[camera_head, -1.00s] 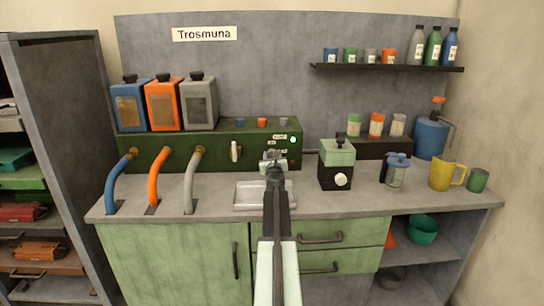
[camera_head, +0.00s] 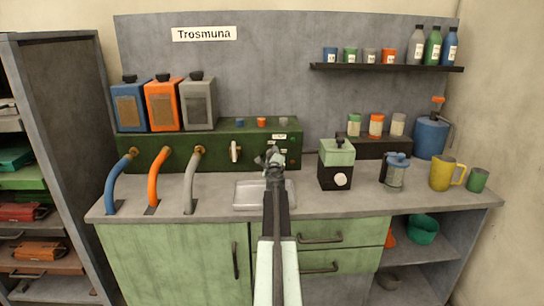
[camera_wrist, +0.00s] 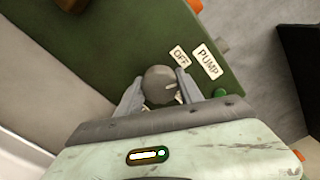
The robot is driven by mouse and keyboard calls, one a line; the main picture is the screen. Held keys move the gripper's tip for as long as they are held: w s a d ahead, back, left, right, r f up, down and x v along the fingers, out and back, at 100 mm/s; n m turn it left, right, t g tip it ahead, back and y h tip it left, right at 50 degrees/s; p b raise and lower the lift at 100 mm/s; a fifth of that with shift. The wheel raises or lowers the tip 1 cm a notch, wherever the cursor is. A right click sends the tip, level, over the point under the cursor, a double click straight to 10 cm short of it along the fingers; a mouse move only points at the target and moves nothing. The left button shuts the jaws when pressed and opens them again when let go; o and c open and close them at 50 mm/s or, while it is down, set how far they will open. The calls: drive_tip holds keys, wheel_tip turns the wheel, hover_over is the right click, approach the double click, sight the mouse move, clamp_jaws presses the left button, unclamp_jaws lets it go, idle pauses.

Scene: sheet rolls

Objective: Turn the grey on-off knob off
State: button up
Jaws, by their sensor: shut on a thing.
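The grey on-off knob (camera_wrist: 158,88) is on the front of the green machine (camera_head: 215,150), below small labels, "OFF" (camera_wrist: 180,56) and "PUMP" (camera_wrist: 207,61). My gripper (camera_wrist: 157,79) is shut on the knob, one finger on each side. In the head view my gripper (camera_head: 274,157) covers the knob. The small green lamp (camera_wrist: 220,93) near the labels looks dark.
A shallow metal tray (camera_head: 248,205) lies on the counter below the machine. A green and black box with a white dial (camera_head: 341,180) stands to the right. Blue, orange and grey hoses (camera_head: 157,180) rise at the left.

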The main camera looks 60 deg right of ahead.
drive_tip(key=shift+w+a+n, duration=0.1)
drive_tip(key=shift+n, duration=1)
drive_tip(key=shift+w+a+n, duration=0.1)
drive_tip(key=shift+n, duration=1)
drive_tip(key=o, duration=1.4)
drive_tip(key=shift+s+d, duration=0.1)
drive_tip(key=v, duration=0.8)
